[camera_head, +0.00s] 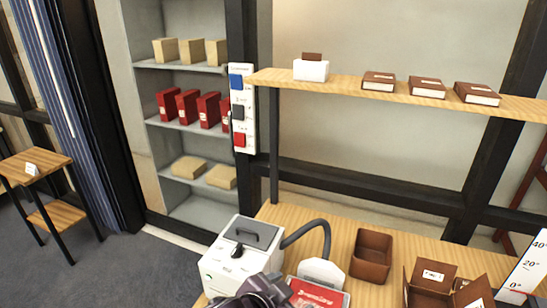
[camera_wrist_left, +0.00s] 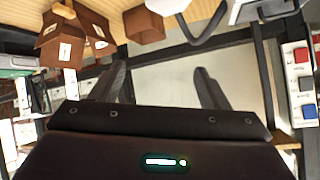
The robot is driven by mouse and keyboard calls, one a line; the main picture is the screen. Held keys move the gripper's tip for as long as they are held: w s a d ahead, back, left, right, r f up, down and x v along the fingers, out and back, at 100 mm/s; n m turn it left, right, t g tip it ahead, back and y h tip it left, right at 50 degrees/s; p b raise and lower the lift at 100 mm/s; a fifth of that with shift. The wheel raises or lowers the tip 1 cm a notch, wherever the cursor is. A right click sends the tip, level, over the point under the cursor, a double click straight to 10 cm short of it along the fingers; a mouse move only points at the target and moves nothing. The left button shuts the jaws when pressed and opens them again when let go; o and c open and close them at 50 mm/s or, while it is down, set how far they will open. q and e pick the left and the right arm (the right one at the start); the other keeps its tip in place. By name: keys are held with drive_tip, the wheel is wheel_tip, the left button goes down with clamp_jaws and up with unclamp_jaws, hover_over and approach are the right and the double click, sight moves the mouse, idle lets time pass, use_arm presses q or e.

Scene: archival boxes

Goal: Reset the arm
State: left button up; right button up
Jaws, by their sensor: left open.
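My left arm shows only as a dark piece at the bottom edge of the head view, with the left gripper (camera_head: 262,291) in front of the white machine and left of the red card. The left wrist view shows the same gripper (camera_wrist_left: 160,84) with its two dark fingers wide apart and nothing between them. Beyond the fingers are the pale wall and a dark frame bar. I cannot tell whether the gripper touches the machine or the table. My right gripper is in neither view.
The wooden table (camera_head: 335,233) bears the white machine (camera_head: 238,252) with a grey hose, a red card (camera_head: 318,294), an empty brown box (camera_head: 371,256) and open brown boxes (camera_head: 432,284). A wall shelf (camera_head: 345,86) holds brown boxes. A grey rack (camera_head: 183,128) stands at left.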

use_arm(q)
drive_tip(key=s+a+f+n+g+y, duration=0.2)
drive_tip(key=s+a+f+n, duration=0.15)
drive_tip(key=a, duration=0.45)
drive_tip(key=s+a+f+n+g+y, duration=0.2)
drive_tip(key=s+a+f, duration=0.1)
drive_tip(key=s+a, duration=0.3)
drive_tip(key=s+a+f+n+g+y, duration=0.1)
drive_tip(key=s+a+f+n+y, duration=0.2)
drive_tip(key=a, duration=0.6)
wheel_tip(320, 180, down, 34)
drive_tip(key=s+f+g+b, duration=0.1)
drive_tip(key=s+g+b, duration=0.1)
drive_tip(key=s+b, duration=0.1)
drive_tip(key=s+a+f+b, duration=0.2)
drive_tip(key=s+a+f, duration=0.1)
drive_tip(key=s+f, duration=1.6)
drive_tip(key=shift+f+g+h+b, duration=0.25)
drive_tip(key=shift+g+h+b, duration=0.05)
drive_tip(key=shift+g+b, duration=0.1)
drive_tip(key=shift+d+m, duration=0.1)
drive_tip(key=shift+m, duration=0.25)
